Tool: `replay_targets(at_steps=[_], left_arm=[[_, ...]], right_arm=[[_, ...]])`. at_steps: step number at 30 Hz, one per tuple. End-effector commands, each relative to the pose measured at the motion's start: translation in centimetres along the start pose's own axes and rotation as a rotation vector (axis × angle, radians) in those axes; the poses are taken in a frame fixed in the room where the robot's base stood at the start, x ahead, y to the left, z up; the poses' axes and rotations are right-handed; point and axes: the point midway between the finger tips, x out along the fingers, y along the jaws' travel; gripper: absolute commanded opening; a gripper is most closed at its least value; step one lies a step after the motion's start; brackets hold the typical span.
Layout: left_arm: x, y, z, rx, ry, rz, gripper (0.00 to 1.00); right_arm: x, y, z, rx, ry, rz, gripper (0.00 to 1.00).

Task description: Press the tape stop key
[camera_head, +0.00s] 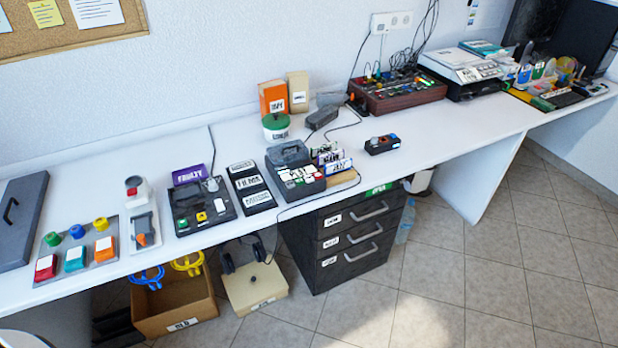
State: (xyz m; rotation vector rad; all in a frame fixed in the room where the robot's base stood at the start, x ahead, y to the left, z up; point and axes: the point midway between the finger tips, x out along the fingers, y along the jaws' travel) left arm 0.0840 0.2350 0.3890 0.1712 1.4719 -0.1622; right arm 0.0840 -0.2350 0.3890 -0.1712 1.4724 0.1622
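A dark grey device with a handle-like top and a front full of white-labelled keys plus a few green and red ones (301,178) sits on the white desk. It looks like a tape machine, but the key labels are too small to read, so I cannot tell which key is stop. To its left, a black device (203,206) carries a few small coloured keys, one yellow, and a purple label block (189,175) stands behind it. Neither of my grippers is in view.
The long white desk (450,135) also holds a panel of coloured buttons (78,265), a grey-white switch unit (141,225), a black labelled stack (250,187), a small black box (382,144) and a brown mixer (398,93). Drawers (352,240) and a cardboard box (172,307) stand below.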

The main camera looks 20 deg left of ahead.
Motion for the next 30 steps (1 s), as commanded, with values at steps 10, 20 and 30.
replay_targets(at_steps=[10, 20, 30], left_arm=[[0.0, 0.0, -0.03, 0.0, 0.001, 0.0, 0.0], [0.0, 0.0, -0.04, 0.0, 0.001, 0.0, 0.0], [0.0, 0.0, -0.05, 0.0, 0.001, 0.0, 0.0]], right_arm=[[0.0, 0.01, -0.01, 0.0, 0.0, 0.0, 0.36], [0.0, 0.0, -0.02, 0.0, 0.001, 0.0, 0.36], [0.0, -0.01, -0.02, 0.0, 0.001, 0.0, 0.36]])
